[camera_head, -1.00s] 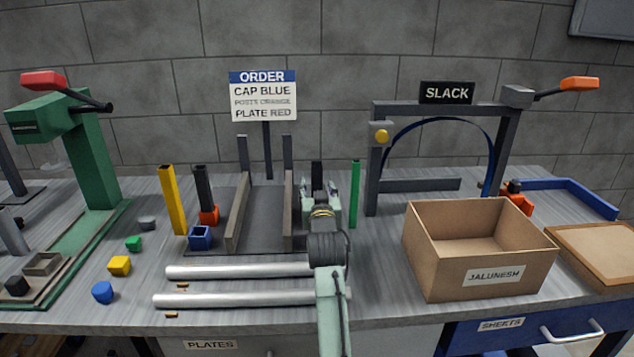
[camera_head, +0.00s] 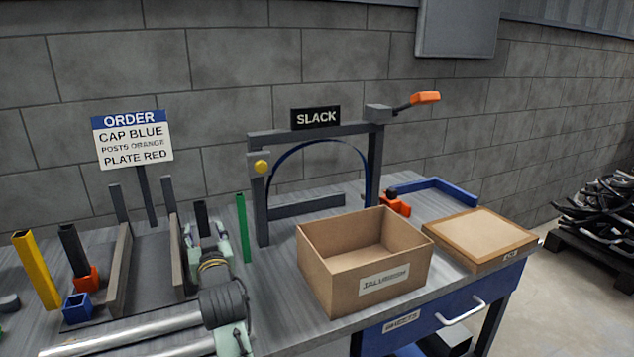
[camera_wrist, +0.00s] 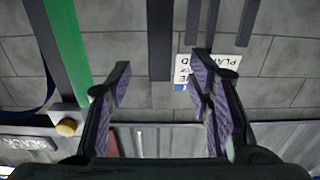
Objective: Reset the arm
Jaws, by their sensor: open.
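My gripper (camera_head: 207,240) is above the bench, near the right rail of the grey fixture, between it and the green post (camera_head: 243,228). In the wrist view my gripper (camera_wrist: 165,95) has its fingers wide apart with nothing between them. Past the fingers the wrist view shows the wall, the green post (camera_wrist: 66,45), the order sign (camera_wrist: 190,68) and a dark upright bar (camera_wrist: 160,40), upside down. My forearm hides part of the bench below the gripper.
An open cardboard box (camera_head: 365,270) stands right of my arm. Behind it is the slack frame (camera_head: 318,130) with an orange-handled lever (camera_head: 425,98). Yellow (camera_head: 36,270) and dark (camera_head: 73,250) posts stand left.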

